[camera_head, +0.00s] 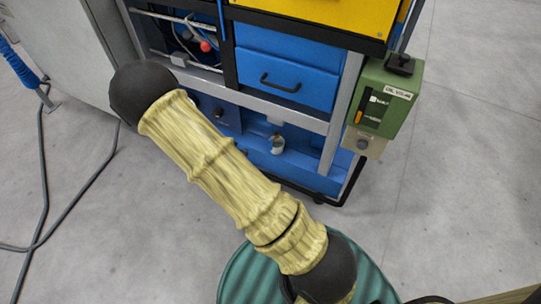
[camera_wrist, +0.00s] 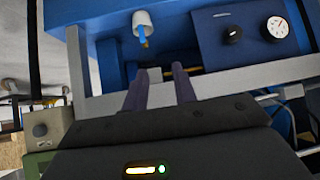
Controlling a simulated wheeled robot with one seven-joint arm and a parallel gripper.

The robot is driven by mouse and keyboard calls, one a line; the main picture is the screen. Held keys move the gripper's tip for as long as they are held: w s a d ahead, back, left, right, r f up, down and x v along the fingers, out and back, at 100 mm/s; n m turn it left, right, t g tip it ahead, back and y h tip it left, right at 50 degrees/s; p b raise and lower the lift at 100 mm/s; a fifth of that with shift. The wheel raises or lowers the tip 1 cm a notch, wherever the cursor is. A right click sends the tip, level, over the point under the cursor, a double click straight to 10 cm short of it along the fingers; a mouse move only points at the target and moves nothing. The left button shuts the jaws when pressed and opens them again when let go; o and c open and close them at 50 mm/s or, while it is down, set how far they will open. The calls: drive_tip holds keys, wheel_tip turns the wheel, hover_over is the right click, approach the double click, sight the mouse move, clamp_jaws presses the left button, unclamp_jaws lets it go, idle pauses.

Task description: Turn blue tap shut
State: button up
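A white round fitting (camera_wrist: 143,22) with a small blue and orange part (camera_wrist: 143,38) at its end shows in the wrist view, on the blue lower part of the cart. It may be the tap, but I cannot tell for sure. In the head view the same white fitting (camera_head: 277,144) is small and low on the cart. My gripper (camera_wrist: 160,77) shows two dark fingers set apart with nothing between them. The fingers are beside the grey frame bar, and the fitting lies beyond their tips. My arm hides the gripper in the head view.
A blue panel (camera_wrist: 245,40) carries a black knob and a white dial gauge (camera_wrist: 277,27). A grey bar (camera_wrist: 220,82) crosses close to the fingers. A blue drawer (camera_head: 285,80) is above. A green box (camera_head: 383,98) hangs at the cart's right corner. Floor at right is clear.

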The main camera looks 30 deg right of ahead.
sight(270, 146)
drive_tip(key=d+f+t+h+b, duration=0.1)
drive_tip(key=f+t+h+b, duration=0.1)
drive_tip(key=f+b, duration=0.5)
drive_tip(key=s+d+f+m+t+h+b, duration=0.1)
drive_tip(key=f+h+b, duration=0.4)
drive_tip(key=f, duration=0.5)
drive_tip(key=shift+d+t+h+b, duration=0.3)
drive_tip(key=shift+d+t+b, duration=0.2)
drive_tip(key=shift+b, duration=0.75)
drive_tip(key=shift+d, duration=0.1)
drive_tip(key=b+x, duration=0.6)
drive_tip(key=x, duration=1)
drive_tip(key=shift+w+d+b, duration=0.25)
drive_tip(key=shift+b, duration=0.1)
drive_tip(key=shift+w+d, duration=0.15)
drive_tip(key=shift+w, duration=0.05)
drive_tip(key=shift+r, duration=0.1)
clamp_jaws()
